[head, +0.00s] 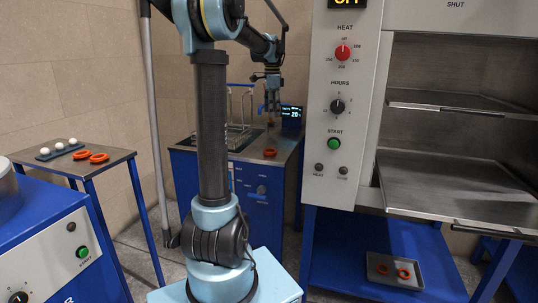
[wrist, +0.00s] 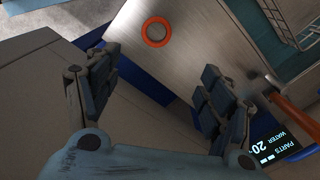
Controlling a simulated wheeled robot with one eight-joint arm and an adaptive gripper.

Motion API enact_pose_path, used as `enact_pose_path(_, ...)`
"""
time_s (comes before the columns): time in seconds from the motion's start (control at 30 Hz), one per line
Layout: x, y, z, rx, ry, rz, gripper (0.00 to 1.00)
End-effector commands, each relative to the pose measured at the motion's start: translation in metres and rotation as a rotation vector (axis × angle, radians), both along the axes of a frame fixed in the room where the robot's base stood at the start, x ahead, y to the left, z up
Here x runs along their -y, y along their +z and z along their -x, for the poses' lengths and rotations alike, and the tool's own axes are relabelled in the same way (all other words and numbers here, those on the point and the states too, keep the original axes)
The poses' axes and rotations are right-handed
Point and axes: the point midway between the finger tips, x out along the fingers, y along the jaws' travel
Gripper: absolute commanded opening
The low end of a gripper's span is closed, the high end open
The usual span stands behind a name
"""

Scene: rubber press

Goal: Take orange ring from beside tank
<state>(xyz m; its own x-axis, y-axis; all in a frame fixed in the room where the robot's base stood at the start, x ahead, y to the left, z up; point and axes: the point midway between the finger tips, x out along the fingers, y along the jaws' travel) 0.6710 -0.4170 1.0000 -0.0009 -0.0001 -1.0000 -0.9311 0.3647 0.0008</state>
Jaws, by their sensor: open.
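One orange ring (head: 270,152) lies flat on the metal top beside the tank (head: 205,148), near the front right of the blue cabinet. In the wrist view the ring (wrist: 145,32) is whole and clear, on bare metal near the top. My gripper (head: 272,100) hangs above the back of that top, higher than the ring and apart from it. In the wrist view my gripper (wrist: 157,88) has its two fingers spread wide with nothing between them.
A wire rack (head: 238,105) stands in the tank. A display (head: 291,117) and an orange-handled thing (wrist: 290,108) are close to my gripper. The oven (head: 340,100) stands at the right. Other orange rings lie on the left side table (head: 110,158) and the low tray (head: 415,279).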

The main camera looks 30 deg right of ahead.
Motion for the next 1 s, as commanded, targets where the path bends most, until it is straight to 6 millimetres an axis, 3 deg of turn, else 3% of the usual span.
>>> enact_pose_path(0.6,-0.002,-0.1,0.001,0.0,0.002,0.0,0.74)
enact_pose_path(1.0,-0.005,-0.13,0.003,0.0,0.002,0.0,0.74)
